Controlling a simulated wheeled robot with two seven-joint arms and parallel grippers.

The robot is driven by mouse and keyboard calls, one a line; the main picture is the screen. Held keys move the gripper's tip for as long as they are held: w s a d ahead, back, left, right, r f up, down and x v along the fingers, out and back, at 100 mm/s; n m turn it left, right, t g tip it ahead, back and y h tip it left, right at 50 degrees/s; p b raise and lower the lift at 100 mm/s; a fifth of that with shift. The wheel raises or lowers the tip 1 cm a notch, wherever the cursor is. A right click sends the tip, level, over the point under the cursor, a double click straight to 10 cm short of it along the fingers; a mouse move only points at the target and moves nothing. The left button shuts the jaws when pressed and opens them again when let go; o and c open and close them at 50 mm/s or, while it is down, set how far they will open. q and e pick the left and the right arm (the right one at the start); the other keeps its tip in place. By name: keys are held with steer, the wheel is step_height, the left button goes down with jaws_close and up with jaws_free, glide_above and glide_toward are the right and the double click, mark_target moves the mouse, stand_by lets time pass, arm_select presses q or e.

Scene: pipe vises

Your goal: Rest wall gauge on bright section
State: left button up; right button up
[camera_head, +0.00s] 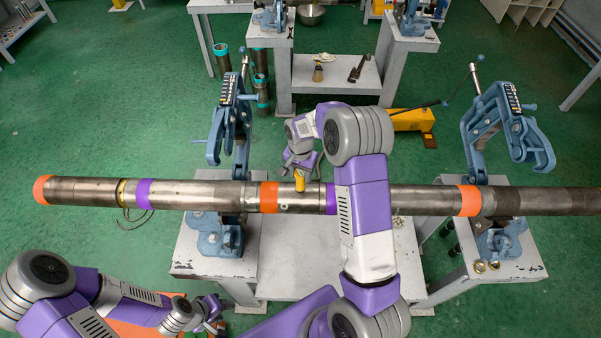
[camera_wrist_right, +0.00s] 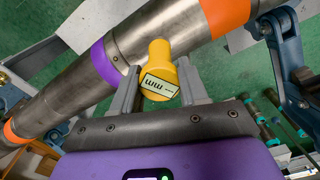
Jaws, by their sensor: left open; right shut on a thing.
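The wall gauge is a small yellow tool with a round head and a labelled face (camera_wrist_right: 160,75); it also shows in the head view (camera_head: 300,181). My right gripper (camera_wrist_right: 158,92) is shut on it, its fingers on either side. In the head view this gripper (camera_head: 301,168) is at the far side of the long steel pipe (camera_head: 200,194). The gauge overlaps a bright bare pipe section (camera_head: 300,203) between an orange band (camera_head: 268,197) and a purple band (camera_head: 331,198). I cannot tell whether it touches the pipe. My left gripper (camera_head: 213,316) is open and empty at the lower left.
Two blue pipe vises, left (camera_head: 232,125) and right (camera_head: 507,135), stand on grey stands with the pipe running across them. A second purple band (camera_head: 144,193) and another orange band (camera_head: 469,200) mark the pipe. A yellow tool (camera_head: 410,120) lies on the floor behind.

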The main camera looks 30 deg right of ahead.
steer(key=shift+f+b, duration=0.4)
steer(key=shift+b, duration=0.05)
stand_by(1.5)
steer(key=shift+r+p, duration=2.3)
steer(key=shift+r, duration=1.25)
steer(key=shift+f, duration=0.1)
